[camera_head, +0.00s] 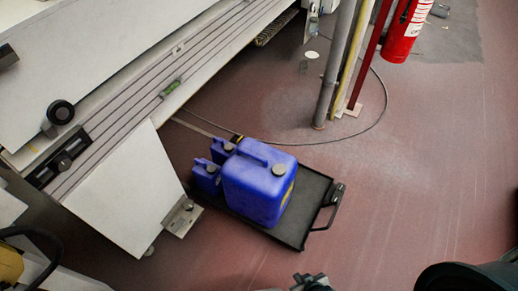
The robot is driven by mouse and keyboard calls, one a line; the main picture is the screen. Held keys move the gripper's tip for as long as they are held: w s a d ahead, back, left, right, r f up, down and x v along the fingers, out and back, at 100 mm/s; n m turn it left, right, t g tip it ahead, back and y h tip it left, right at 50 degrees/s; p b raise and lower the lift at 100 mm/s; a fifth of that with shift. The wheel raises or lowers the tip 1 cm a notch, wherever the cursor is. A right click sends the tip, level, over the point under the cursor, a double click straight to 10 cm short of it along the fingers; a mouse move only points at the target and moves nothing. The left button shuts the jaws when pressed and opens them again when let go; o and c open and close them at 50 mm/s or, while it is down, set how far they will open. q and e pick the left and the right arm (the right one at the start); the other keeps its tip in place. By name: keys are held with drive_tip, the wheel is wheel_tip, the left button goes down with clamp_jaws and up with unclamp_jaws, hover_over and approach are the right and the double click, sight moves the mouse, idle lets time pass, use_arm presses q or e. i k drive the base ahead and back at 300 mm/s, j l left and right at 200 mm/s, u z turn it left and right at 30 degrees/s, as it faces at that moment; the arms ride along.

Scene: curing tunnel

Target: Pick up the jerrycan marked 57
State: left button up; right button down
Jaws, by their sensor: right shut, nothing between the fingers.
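A large blue jerrycan (255,192) with a grey cap stands upright on a black flat trolley (306,212). Two smaller blue jerrycans stand close along its left side, one toward the back (222,149) and one nearer (206,176). I cannot read the number 57 on any of them. A yellow patch shows on the large can's right side. My right gripper (312,283) is only partly in view at the bottom edge, in front of the trolley and apart from the cans. It is shut and empty. My left gripper is not in view.
A long pale machine (110,75) with a panel (125,190) fills the left side, close to the trolley. Upright pipes (335,70) and a red fire extinguisher (405,30) stand behind. A cable curves across the floor.

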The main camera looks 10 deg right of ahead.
sight(221, 149)
drive_tip(key=i+j+z, duration=0.2)
drive_tip(key=z, duration=0.15)
drive_tip(key=i+j+z, duration=0.1)
drive_tip(key=j+z, duration=0.2)
drive_tip(key=i+j+z, duration=0.1)
drive_tip(key=j+z, duration=0.25)
drive_tip(key=j, duration=0.15)
